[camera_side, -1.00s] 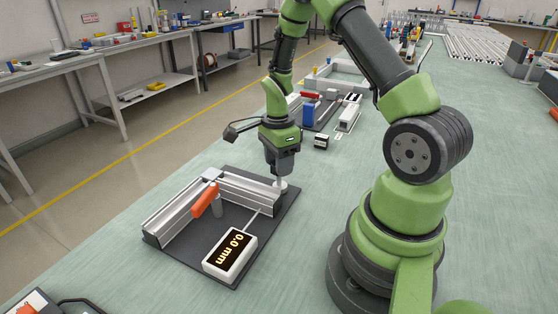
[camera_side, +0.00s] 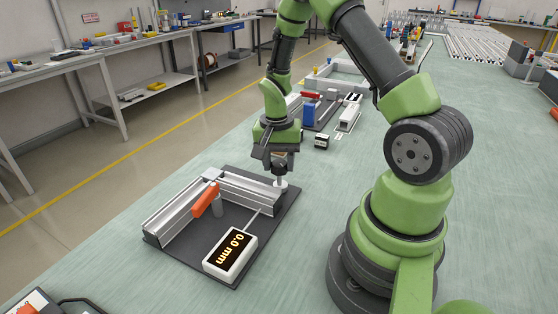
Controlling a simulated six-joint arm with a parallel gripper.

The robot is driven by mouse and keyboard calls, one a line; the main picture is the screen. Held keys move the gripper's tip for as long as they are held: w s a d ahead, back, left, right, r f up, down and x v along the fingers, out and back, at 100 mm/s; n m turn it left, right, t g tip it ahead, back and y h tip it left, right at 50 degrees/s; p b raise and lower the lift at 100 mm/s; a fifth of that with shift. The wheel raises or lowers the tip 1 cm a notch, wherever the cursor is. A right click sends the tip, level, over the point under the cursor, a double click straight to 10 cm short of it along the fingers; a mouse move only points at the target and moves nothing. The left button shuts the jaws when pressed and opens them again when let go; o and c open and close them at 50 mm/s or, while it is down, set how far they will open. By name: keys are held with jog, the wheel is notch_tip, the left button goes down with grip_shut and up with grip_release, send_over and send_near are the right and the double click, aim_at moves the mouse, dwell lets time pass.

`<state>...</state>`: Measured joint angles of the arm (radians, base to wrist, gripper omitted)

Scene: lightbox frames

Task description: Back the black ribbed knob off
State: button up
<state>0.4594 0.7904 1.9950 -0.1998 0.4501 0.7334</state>
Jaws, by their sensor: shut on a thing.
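My gripper (camera_side: 280,171) points down at the far right corner of a dark base plate (camera_side: 238,266) and is shut on the black ribbed knob. The fingers hide the knob, so its ribs cannot be made out. A pale round piece (camera_side: 281,184) shows just below the fingertips, at the right end of a silver rail (camera_side: 240,188). A white display box (camera_side: 209,262) on the plate reads 0.0 mm. An orange-red lever (camera_side: 206,200) stands by the silver rails, with a grey cylinder (camera_side: 217,208) beside it.
Behind the gripper are a small black box (camera_side: 321,141), a blue block (camera_side: 308,113) and a white block (camera_side: 349,118). A dark device (camera_side: 80,305) lies at the lower left edge.

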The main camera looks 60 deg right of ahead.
aim_at(277, 163)
jog(key=n, duration=0.3)
jog(key=shift+n, duration=2.1)
jog(key=o, duration=0.9)
jog(key=shift+o, duration=0.2)
notch_tip(277, 163, up, 10)
jog(key=shift+a, duration=0.25)
jog(key=shift+w, duration=0.1)
